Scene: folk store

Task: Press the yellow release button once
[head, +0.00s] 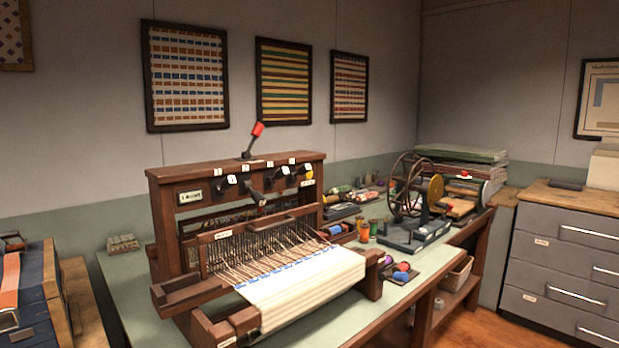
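A wooden table loom (235,172) stands on the green-topped table, with striped white cloth (305,288) at its front. A small yellow spot (309,174) shows at the right end of the loom's upper front beam, beside the black levers; it looks like a button, but it is too small to tell if it is pressed. A red-tipped lever (257,130) stands up from the loom's top, leaning right. Neither of my grippers is in view.
A grey drawer cabinet (563,258) is at the right. The space before the loom's front is clear.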

